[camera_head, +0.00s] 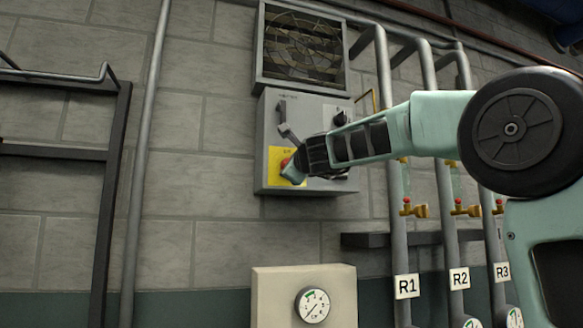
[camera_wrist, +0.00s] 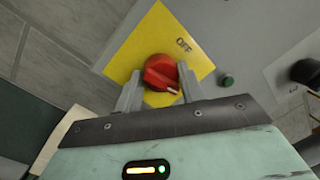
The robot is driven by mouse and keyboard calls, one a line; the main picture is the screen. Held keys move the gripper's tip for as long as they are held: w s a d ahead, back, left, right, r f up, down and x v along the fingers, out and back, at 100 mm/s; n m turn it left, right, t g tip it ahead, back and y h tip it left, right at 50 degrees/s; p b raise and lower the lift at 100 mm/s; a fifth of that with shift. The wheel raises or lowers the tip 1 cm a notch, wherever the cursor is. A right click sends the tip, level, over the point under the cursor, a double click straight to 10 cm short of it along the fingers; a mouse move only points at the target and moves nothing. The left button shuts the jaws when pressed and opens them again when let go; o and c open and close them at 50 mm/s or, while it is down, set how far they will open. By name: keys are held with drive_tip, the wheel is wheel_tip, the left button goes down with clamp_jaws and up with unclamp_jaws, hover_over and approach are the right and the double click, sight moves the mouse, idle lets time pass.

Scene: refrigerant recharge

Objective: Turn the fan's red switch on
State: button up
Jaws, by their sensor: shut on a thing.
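The red switch (camera_wrist: 161,72) is a round rotary knob on a yellow plate (camera_wrist: 133,43) marked OFF. It sits at the lower left of the grey control box (camera_head: 300,108) on the wall, and shows partly in the head view (camera_head: 284,163). My gripper (camera_wrist: 158,88) is at the knob, with one finger on each side, and is shut on it. The knob's white mark points to the lower right in the wrist view, away from the OFF label. The fan (camera_head: 303,45) is behind a grille in a frame above the box. My gripper hides part of the box in the head view.
A green button (camera_wrist: 226,81) and a black knob (camera_wrist: 305,71) are on the box beside the yellow plate. Pipes with brass valves (camera_head: 413,209) and labels R1 to R3 stand to the right. A gauge box (camera_head: 268,290) is below. A dark rack (camera_head: 110,190) stands at left.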

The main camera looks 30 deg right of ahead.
drive_tip(key=shift+f+m, duration=0.1)
drive_tip(key=shift+m, duration=1.2)
drive_tip(key=o, duration=1)
drive_tip(key=shift+c, duration=0.2)
